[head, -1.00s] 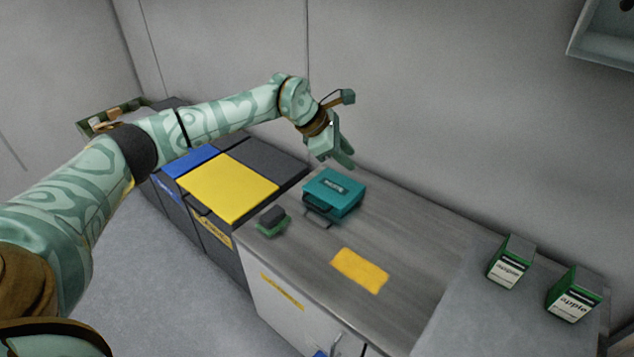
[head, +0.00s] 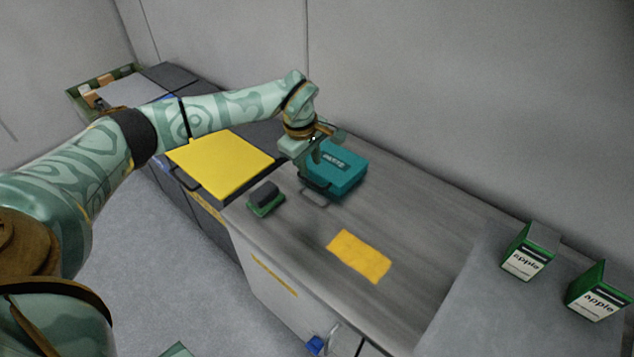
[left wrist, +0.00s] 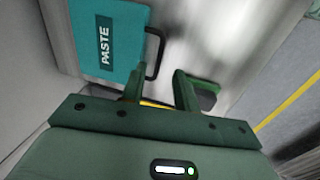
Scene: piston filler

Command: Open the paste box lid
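The paste box (head: 345,172) is a teal case with a PASTE label, lying on the grey counter (head: 400,205) with its lid shut. A handle (head: 314,197) sticks out from its front side. In the left wrist view the box (left wrist: 105,25) is at the upper left, and its dark handle (left wrist: 158,55) reaches toward the fingers. My left gripper (head: 308,175) is above the box's left front edge and hides part of it. In the left wrist view its two fingers (left wrist: 158,88) stand apart with nothing held between them. My right gripper is not in view.
A dark block on a green base (head: 265,199) and a yellow cloth (head: 360,256) lie on the counter. A yellow panel (head: 220,163) is left of the box. Two apple cartons (head: 526,252) (head: 598,291) stand at the right. The counter between cloth and cartons is clear.

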